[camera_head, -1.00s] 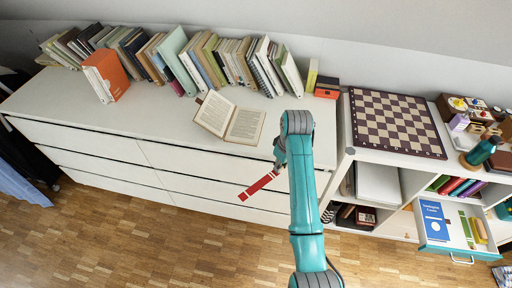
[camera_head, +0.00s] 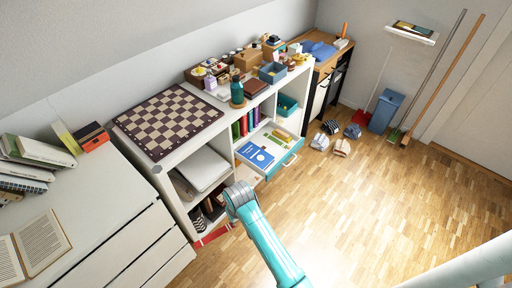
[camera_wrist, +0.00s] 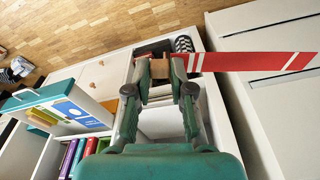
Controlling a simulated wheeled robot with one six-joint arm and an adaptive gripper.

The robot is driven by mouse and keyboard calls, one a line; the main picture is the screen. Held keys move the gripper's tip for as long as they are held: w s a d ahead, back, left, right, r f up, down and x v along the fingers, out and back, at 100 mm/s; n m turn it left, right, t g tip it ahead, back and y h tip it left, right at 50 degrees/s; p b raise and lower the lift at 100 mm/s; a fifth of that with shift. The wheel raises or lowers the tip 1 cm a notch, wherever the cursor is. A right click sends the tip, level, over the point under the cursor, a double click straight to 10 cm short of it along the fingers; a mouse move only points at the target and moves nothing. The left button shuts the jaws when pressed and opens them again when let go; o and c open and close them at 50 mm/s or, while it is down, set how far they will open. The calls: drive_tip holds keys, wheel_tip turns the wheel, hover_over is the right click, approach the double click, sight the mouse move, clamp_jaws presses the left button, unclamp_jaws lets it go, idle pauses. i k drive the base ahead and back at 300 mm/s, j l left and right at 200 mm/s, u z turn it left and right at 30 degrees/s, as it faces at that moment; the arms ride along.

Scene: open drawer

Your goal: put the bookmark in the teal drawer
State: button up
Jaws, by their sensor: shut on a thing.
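The bookmark is a red strip with white bars; it shows in the head view (camera_head: 214,237) and the wrist view (camera_wrist: 255,62). In the wrist view my gripper (camera_wrist: 160,68) is shut on one end of it, and the strip sticks out to the right. In the head view my arm hides the gripper. The teal drawer (camera_head: 287,167) is pulled open from the white shelf, right of and beyond the bookmark. It holds a blue booklet (camera_head: 257,156) and green and yellow items. In the wrist view the drawer (camera_wrist: 40,97) is at the left, apart from the gripper.
A chessboard (camera_head: 168,120) lies on top of the white shelf (camera_head: 172,165). A teal bottle (camera_head: 237,93) and several small things stand beside it. A teal bin (camera_head: 288,105) sits in a compartment behind the drawer. Shoes (camera_head: 341,147) lie on the floor farther off. The wooden floor at right is clear.

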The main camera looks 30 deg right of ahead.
sight(261, 146)
drive_tip(key=i+z, duration=0.15)
drive_tip(key=z, duration=0.3)
drive_tip(key=i+z, duration=0.15)
drive_tip(key=z, duration=0.35)
drive_tip(key=i+j+z, duration=0.1)
drive_tip(key=z, duration=0.35)
drive_tip(key=i+j+z, duration=0.15)
drive_tip(key=i+j, duration=0.2)
drive_tip(key=i+j+z, duration=0.15)
drive_tip(key=i+j, duration=0.15)
drive_tip(key=j, duration=0.15)
drive_tip(key=i+j+z, duration=0.15)
drive_tip(key=i+j, duration=0.15)
drive_tip(key=j, duration=0.15)
